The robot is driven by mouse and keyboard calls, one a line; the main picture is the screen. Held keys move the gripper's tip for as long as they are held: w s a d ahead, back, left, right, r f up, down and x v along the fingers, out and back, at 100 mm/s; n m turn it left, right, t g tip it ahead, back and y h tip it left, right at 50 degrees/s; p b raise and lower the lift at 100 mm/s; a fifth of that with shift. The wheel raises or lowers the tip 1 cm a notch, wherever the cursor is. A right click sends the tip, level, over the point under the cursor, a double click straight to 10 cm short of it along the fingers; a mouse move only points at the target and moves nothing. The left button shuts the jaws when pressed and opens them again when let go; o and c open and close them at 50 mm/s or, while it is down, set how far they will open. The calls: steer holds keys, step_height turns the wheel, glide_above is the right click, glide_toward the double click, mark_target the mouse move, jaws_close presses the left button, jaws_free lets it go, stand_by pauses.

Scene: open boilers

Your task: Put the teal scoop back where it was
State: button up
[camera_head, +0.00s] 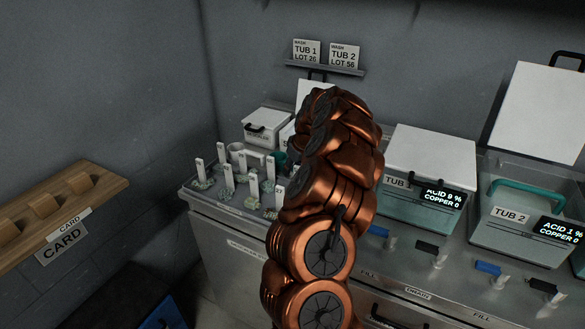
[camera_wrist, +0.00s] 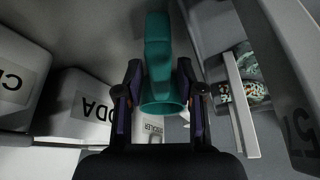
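The teal scoop (camera_wrist: 158,62) is in the middle of the wrist view, its rounded, cup-like end towards me and its narrower part reaching up the picture. My gripper (camera_wrist: 160,88) has one dark finger on each side of it and looks shut on it; the contact faces are hard to see. In the head view, a little of the teal scoop (camera_head: 279,158) shows left of my copper arm, by the white containers at the back of the counter. My arm hides the gripper there.
White labelled boxes (camera_wrist: 82,105) stand close on the left in the wrist view. Upright white tags (camera_head: 227,178) crowd the tray left of my arm. Tub 1 (camera_head: 410,209) and Tub 2 (camera_head: 510,235) stand to the right. A wooden card rack (camera_head: 100,187) is on the left wall.

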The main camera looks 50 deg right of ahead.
steer(key=shift+r, duration=0.1)
steer(key=shift+r, duration=0.15)
steer(key=b+v, duration=0.4)
steer(key=v, duration=0.8)
steer(key=w+a+r+n+y, duration=0.1)
steer(key=w+a+r+n, duration=0.15)
steer(key=a, duration=1.15)
steer(key=s+a+g+y, duration=0.1)
steer(key=s+a, duration=0.2)
steer(key=a, duration=0.6)
steer(key=s+a+g, duration=0.1)
steer(key=s+a, duration=0.3)
steer(key=a, duration=0.5)
steer(key=s+a+f+g, duration=0.1)
steer(key=s+a+f, duration=0.1)
steer(key=s, duration=0.7)
steer(key=s+a+f+m+g+h, duration=0.1)
steer(key=s+a+f+g, duration=0.1)
steer(key=s+a, duration=0.3)
steer(key=s+a+f+g, duration=0.1)
steer(key=s+a+f, duration=0.3)
steer(key=s, duration=0.8)
steer(key=shift+s+a+h, duration=0.1)
steer(key=shift+s+h, duration=0.2)
steer(key=shift+s, duration=0.05)
